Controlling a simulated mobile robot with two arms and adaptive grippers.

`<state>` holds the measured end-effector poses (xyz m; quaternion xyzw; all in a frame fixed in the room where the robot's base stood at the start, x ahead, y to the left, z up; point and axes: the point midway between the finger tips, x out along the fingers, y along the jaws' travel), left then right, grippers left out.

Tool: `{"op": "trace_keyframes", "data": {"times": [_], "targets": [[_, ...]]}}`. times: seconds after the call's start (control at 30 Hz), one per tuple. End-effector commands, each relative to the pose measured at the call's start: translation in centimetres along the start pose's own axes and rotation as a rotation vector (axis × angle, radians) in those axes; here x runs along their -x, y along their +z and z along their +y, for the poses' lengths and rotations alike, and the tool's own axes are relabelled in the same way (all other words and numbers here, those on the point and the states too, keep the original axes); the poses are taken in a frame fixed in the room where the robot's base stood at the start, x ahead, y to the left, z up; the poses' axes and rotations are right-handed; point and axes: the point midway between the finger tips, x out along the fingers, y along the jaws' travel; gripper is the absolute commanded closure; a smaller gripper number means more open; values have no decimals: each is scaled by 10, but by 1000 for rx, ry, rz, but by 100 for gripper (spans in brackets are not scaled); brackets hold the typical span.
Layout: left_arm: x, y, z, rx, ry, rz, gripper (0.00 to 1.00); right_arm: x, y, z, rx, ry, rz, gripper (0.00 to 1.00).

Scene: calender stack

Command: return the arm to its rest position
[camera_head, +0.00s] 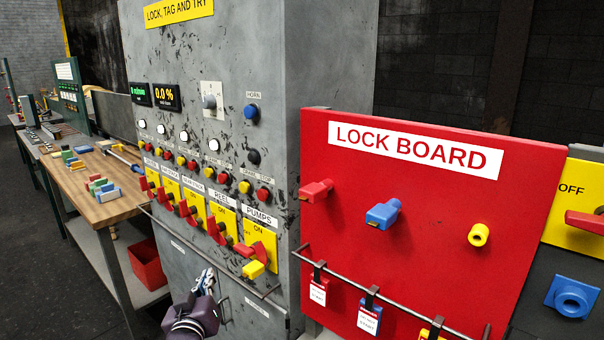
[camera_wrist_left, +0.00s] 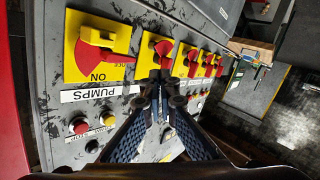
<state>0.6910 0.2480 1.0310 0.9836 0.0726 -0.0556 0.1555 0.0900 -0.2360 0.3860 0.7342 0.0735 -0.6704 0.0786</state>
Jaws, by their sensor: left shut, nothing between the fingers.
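My left gripper (camera_head: 206,275) is low in front of the grey cabinet (camera_head: 330,60) in the head view, below the row of yellow switch plates. Its fingers are shut and empty. In the left wrist view the closed fingertips (camera_wrist_left: 161,84) point toward the switch row, overlapping one plate in the picture; I cannot tell the gap to the panel. The PUMPS switch (camera_head: 259,236) has a red handle, with a yellow block (camera_head: 252,269) at its end. That block also shows in the left wrist view (camera_wrist_left: 97,37). My right gripper is not in view.
A red lock board (camera_head: 420,260) stands right of the cabinet, carrying red (camera_head: 316,191), blue (camera_head: 383,213) and yellow (camera_head: 478,235) pieces. Rails (camera_head: 390,290) jut from the board and cabinet. A wooden workbench (camera_head: 88,203) with coloured blocks and a red bin (camera_head: 147,263) are left.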

Motion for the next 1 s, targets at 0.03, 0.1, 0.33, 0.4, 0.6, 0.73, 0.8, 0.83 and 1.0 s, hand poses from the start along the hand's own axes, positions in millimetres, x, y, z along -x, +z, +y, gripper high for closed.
{"op": "trace_keyframes", "data": {"times": [0.03,0.1,0.33,0.4,0.6,0.73,0.8,0.83,1.0], "targets": [[22,34,-15,-41,-27,-89,100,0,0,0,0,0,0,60],[53,75,-30,-97,-55,-212,100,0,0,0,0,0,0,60],[178,184,-68,-281,-75,-620,100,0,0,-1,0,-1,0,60],[214,204,-74,-324,-64,-722,100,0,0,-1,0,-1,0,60],[296,238,-84,-415,-22,-941,100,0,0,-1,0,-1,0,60],[343,250,-88,-461,11,-1057,100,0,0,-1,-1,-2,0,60],[366,254,-89,-484,32,-1116,100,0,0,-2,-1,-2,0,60],[376,256,-90,-493,40,-1140,100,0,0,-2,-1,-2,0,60],[369,287,-98,-500,43,-1167,100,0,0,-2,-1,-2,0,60]]}}
